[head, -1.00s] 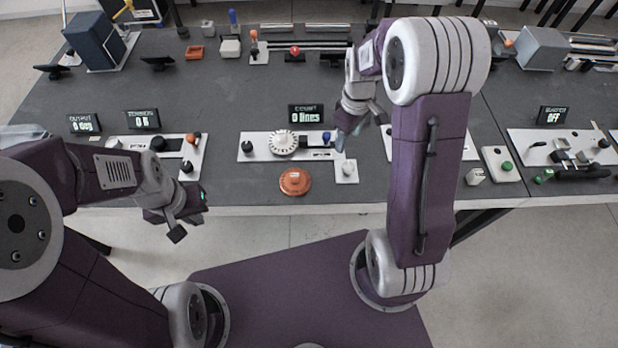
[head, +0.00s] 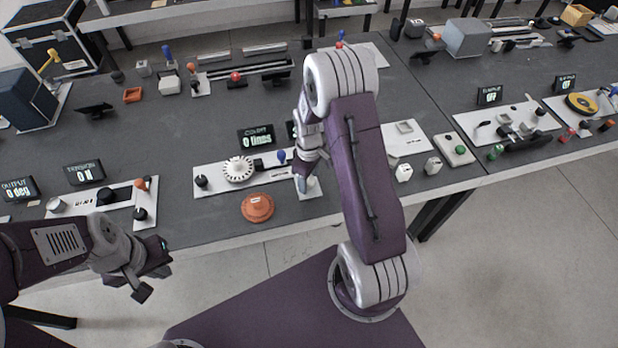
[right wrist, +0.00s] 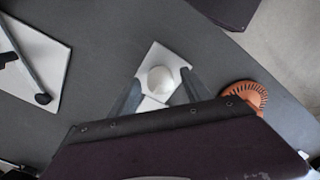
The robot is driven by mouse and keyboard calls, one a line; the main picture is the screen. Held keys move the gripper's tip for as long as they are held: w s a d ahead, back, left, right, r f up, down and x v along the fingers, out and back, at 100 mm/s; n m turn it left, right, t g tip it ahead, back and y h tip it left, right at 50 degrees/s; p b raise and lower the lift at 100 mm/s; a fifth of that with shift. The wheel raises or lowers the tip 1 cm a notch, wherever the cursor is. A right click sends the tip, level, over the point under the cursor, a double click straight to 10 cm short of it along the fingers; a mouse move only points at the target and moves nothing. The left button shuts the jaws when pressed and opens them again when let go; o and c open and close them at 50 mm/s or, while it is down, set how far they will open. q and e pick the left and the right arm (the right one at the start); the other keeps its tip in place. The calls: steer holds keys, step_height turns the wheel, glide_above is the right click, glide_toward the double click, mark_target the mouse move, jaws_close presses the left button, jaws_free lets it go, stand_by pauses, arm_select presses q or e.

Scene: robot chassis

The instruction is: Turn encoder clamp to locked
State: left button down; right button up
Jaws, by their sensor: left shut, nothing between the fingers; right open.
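The encoder station is a long white plate (head: 215,184) with a white toothed wheel (head: 238,169), a black knob (head: 201,181) and a blue-tipped lever (head: 282,156). Its display (head: 256,137) reads 0 lines. I cannot tell for sure which part is the clamp. My right gripper (head: 304,181) is open just above a small white plate (head: 311,190) at the station's right end. In the right wrist view a round white knob (right wrist: 160,80) on that plate shows between its fingers; contact is unclear. My left gripper (head: 150,274) is shut and empty, off the table's front edge.
An orange-brown slotted disc (head: 257,207) lies in front of the wheel. A plate with an orange-tipped lever (head: 141,184) is at the left. A plate with a green button (head: 460,150) and a small white block (head: 404,172) stand to the right. My right arm hides part of the bench.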

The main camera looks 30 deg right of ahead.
steer(key=shift+a, duration=0.1)
jaws_close()
steer(key=m+p, duration=0.1)
steer(key=m, duration=0.2)
steer(key=shift+r+m, duration=0.1)
steer(key=shift+m, duration=0.3)
steer(key=m+p, duration=0.1)
steer(key=m, duration=0.3)
steer(key=shift+m+p, duration=0.3)
steer(key=m+p, duration=0.1)
steer(key=m, duration=0.3)
steer(key=shift+m, duration=0.3)
steer(key=shift+w+m+p, duration=0.1)
steer(key=shift+m+p, duration=0.2)
steer(key=shift+m, duration=2.2)
